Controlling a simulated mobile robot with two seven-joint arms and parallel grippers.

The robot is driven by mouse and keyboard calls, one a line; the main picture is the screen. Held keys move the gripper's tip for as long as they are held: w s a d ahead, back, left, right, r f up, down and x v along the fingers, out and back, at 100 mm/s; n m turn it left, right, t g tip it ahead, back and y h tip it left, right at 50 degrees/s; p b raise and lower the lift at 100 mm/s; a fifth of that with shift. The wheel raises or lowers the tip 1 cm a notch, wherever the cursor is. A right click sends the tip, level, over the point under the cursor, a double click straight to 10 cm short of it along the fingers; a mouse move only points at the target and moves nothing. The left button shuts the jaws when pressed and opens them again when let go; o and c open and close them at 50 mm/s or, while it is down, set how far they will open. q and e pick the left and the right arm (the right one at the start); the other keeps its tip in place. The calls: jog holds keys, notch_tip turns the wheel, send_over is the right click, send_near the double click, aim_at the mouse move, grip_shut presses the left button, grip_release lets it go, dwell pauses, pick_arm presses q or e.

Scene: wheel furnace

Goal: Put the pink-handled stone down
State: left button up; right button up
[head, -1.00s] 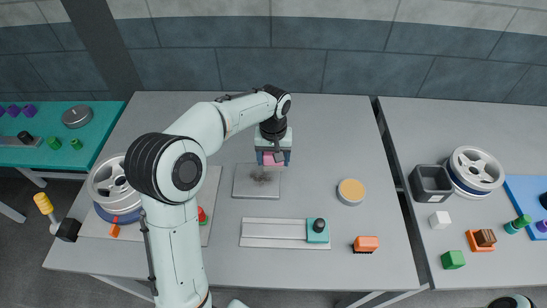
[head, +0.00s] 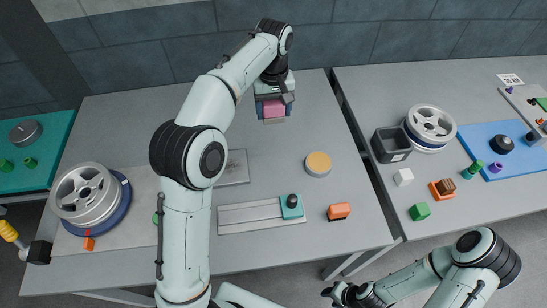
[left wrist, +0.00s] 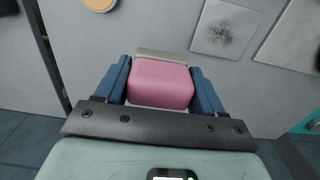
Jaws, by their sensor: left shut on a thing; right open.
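My left gripper (head: 274,100) is shut on the pink handle (head: 274,109) of the stone near the back of the middle table. The stone's grey slab (head: 274,121) shows just below the handle. In the left wrist view the pink handle (left wrist: 160,82) sits between the two blue fingers, with the grey slab's edge (left wrist: 168,57) beyond it. I cannot tell whether the slab touches the table or hangs just above it. My right gripper (head: 340,292) is open and empty at the bottom, off the table's front.
A speckled metal plate (head: 235,167) lies left of the stone, partly behind my left arm. A round tan-topped puck (head: 318,163), an orange brush (head: 339,211) and a rail with a teal slider (head: 291,207) lie nearer. Table (head: 315,110) around the stone is bare.

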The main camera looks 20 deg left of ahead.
pick_arm(q)
jog(key=shift+d+f+b, duration=0.15)
jog(key=shift+f+b, duration=1.8)
jog(key=shift+f, duration=7.85)
pick_arm(e)
jog(key=s+f, duration=0.4)
jog(key=f, duration=0.1)
jog(key=shift+s+f+g, duration=0.15)
jog(key=shift+g, duration=0.15)
pick_arm(q)
jog(key=shift+f, duration=0.1)
jog(key=shift+f, duration=0.1)
jog(key=o, duration=0.9)
jog(key=shift+o, duration=0.2)
